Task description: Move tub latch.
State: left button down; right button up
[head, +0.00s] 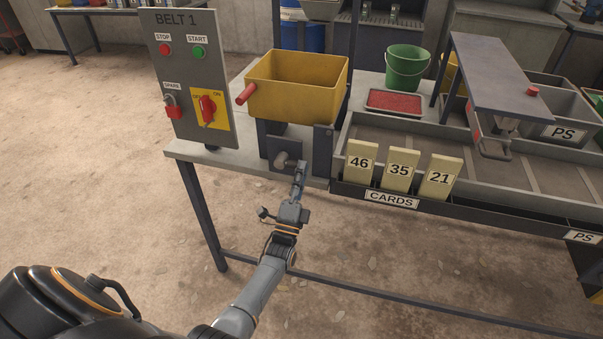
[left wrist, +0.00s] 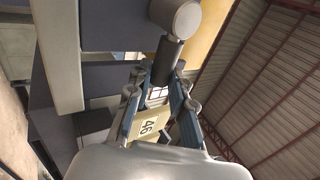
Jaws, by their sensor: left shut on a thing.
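The tub latch (head: 282,159) is a grey round knob with a short stem, on the dark frame below the yellow tub (head: 295,97). In the left wrist view the latch (left wrist: 176,18) shows as a grey cylinder with a dark handle (left wrist: 166,60). My left gripper (head: 300,170) reaches it from the front. In the left wrist view its blue-grey fingers (left wrist: 163,80) are shut on the dark handle, one on each side. The tub stands upright, with a red handle (head: 246,94) on its left. My right gripper is not in view.
The BELT 1 panel (head: 188,75) stands to the left on the bench. Number cards (head: 398,170) stand close to the right of my left gripper. A red-filled tray (head: 395,102) and green bucket (head: 406,68) are behind. The floor in front is clear.

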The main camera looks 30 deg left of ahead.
pick_arm(q)
jog(key=shift+a+r, duration=0.1)
jog(key=c, duration=1.2)
grip_release()
jog(key=shift+o, duration=0.2)
jog(key=v, duration=1.2)
